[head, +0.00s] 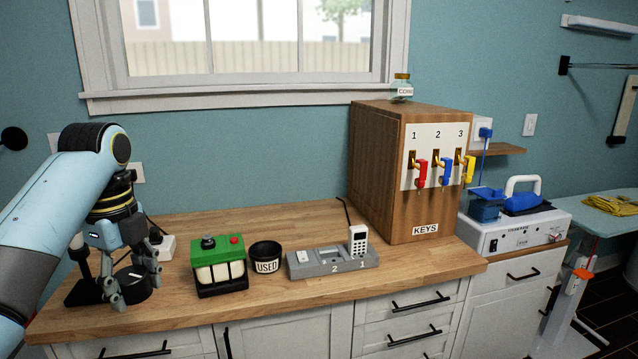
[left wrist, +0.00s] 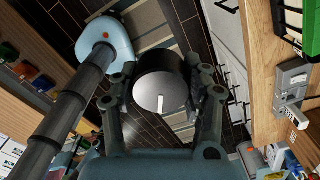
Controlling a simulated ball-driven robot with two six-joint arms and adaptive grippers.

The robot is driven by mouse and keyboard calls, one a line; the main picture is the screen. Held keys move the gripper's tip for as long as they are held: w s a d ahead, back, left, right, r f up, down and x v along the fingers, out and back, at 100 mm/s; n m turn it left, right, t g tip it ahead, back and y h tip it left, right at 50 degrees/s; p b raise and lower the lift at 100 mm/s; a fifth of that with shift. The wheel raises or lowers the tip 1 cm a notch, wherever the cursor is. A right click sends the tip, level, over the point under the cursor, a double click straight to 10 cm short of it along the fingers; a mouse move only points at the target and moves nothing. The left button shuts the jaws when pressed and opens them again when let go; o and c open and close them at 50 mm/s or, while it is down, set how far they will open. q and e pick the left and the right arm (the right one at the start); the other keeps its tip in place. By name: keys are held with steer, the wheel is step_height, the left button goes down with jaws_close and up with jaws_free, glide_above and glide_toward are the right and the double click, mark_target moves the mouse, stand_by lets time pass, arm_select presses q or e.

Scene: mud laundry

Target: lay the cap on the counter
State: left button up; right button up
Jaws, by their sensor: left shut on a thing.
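My left gripper (head: 133,284) is shut on the cap (head: 136,290), a short black cylinder. In the left wrist view the cap (left wrist: 160,84) sits between both fingers, and its round silver-grey face with a white bar mark shows. In the head view the gripper and cap appear in front of the left end of the wooden counter (head: 300,219). I cannot tell whether the cap touches the counter or hangs above it. My right gripper is not in view.
Right of the gripper are a green box (head: 219,267), a black USED cup (head: 265,257) and a grey tray (head: 302,268) with a remote. A wooden KEYS cabinet (head: 375,170) stands farther right. A dark stand partly shows behind the gripper. The counter's back middle is clear.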

arm_select(q)
steer(key=shift+w+f+b, duration=0.2)
steer(key=shift+f+b, duration=0.15)
steer(key=shift+f, duration=0.25)
steer(key=shift+w+f+b, duration=0.15)
steer(key=shift+f+b, duration=0.15)
steer(key=shift+f, duration=0.3)
step_height(320, 180, down, 23)
steer(key=b, duration=2.2)
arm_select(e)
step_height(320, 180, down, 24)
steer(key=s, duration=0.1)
arm_select(q)
steer(key=shift+d+r, duration=0.1)
